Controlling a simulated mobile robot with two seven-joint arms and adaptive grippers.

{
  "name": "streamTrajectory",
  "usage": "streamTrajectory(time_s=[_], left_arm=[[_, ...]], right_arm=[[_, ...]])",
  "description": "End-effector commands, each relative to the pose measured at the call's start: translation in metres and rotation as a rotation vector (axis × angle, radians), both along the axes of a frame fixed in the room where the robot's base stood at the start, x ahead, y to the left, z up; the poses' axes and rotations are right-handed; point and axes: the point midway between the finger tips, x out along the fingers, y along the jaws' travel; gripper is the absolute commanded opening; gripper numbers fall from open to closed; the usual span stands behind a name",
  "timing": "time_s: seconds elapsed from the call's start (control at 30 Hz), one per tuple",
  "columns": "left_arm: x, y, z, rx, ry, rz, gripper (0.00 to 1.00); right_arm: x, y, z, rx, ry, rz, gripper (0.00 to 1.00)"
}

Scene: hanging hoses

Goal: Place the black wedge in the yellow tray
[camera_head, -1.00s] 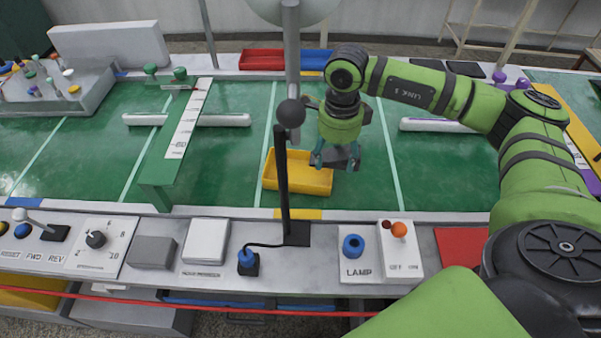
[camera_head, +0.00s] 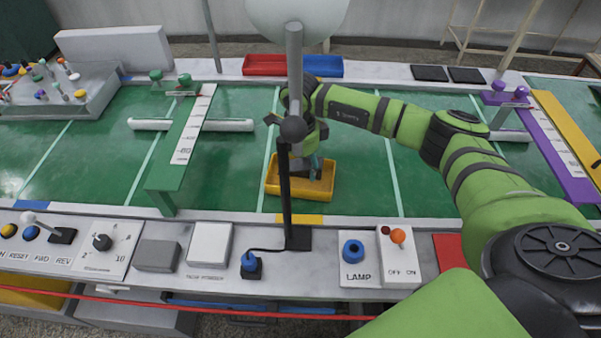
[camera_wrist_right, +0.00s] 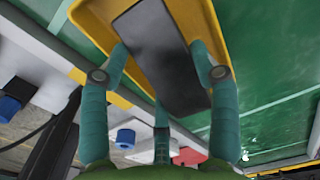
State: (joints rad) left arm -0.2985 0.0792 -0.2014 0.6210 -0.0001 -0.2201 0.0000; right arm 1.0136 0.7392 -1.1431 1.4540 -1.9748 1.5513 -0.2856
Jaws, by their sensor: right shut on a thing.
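The yellow tray (camera_head: 324,190) sits on the green belt, behind the front control panel. It also shows in the right wrist view (camera_wrist_right: 92,28). My right gripper (camera_head: 312,165) points down over the tray and is shut on the black wedge. In the right wrist view the wedge (camera_wrist_right: 165,60) is a dark slab between the teal fingers, with the tray's yellow walls around its far part. In the head view, the gripper and a dark post hide most of the wedge. I cannot tell whether it touches the tray floor. My left gripper is not in view.
A thin upright black post with a ball top (camera_head: 293,130) stands just in front of the tray. A green bridge with a scale (camera_head: 185,145) is to the left. Red (camera_head: 265,65) and blue (camera_head: 325,66) trays lie at the back. Open green belt lies right of the tray.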

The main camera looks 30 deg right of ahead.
Motion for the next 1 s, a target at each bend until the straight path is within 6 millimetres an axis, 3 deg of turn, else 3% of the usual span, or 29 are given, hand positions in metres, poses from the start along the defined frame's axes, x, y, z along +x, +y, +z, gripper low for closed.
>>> streamTrajectory(time_s=[0.23,0.67,0.7,0.73,1.0], left_arm=[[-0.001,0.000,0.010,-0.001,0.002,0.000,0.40],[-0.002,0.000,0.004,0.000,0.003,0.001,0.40],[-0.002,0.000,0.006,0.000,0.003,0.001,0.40],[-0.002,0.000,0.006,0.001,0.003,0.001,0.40],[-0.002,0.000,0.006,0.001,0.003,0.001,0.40]], right_arm=[[-0.001,0.000,-0.033,0.000,0.004,0.000,0.26],[-0.001,0.000,-0.042,0.000,0.001,0.000,0.26],[-0.001,0.000,-0.041,0.000,0.001,0.000,0.78],[-0.001,0.000,-0.040,0.000,0.003,0.000,0.86],[-0.001,-0.001,-0.040,0.000,0.003,0.000,0.86]])
